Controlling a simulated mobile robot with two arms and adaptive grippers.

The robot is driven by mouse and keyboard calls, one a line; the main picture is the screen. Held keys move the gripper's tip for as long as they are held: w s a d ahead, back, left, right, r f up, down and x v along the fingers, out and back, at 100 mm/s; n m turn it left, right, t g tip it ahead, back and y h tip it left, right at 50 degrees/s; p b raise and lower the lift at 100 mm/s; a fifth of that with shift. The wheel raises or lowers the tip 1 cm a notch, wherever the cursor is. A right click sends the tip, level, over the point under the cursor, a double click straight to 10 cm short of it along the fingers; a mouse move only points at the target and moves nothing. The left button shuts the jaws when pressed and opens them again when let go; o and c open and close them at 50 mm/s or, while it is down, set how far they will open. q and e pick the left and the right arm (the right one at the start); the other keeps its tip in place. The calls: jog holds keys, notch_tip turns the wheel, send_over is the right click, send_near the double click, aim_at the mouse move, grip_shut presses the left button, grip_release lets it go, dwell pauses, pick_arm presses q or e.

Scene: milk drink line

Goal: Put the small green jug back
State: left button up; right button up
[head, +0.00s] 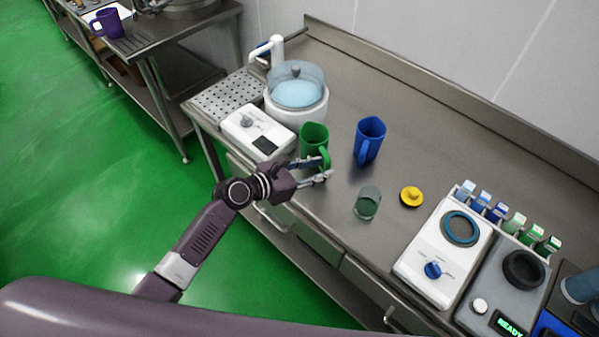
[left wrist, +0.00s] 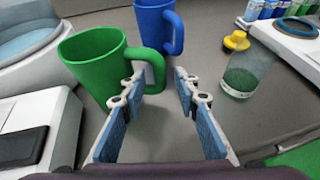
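The green jug (head: 314,138) stands upright on the steel counter, beside the white unit with a clear lid. In the left wrist view the green jug (left wrist: 95,62) is just ahead and to the left, its handle toward me. My left gripper (head: 321,171) is low at the jug's handle. In the left wrist view the gripper's fingers (left wrist: 158,88) are apart, with the handle at or just beyond the gap between the tips; contact cannot be told. Nothing is held. My right gripper is not in view.
A blue jug (head: 369,141) stands right of the green one. A glass with green contents (head: 367,204) and a yellow piece (head: 411,196) are farther right. A white scale-like device (head: 258,137) is close left. Small cartons (head: 497,213) and machines (head: 443,252) fill the right end.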

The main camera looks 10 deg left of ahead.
pick_arm(q)
jog(key=v, duration=0.8)
jog(key=shift+a, duration=0.15)
jog(key=shift+s, duration=0.2)
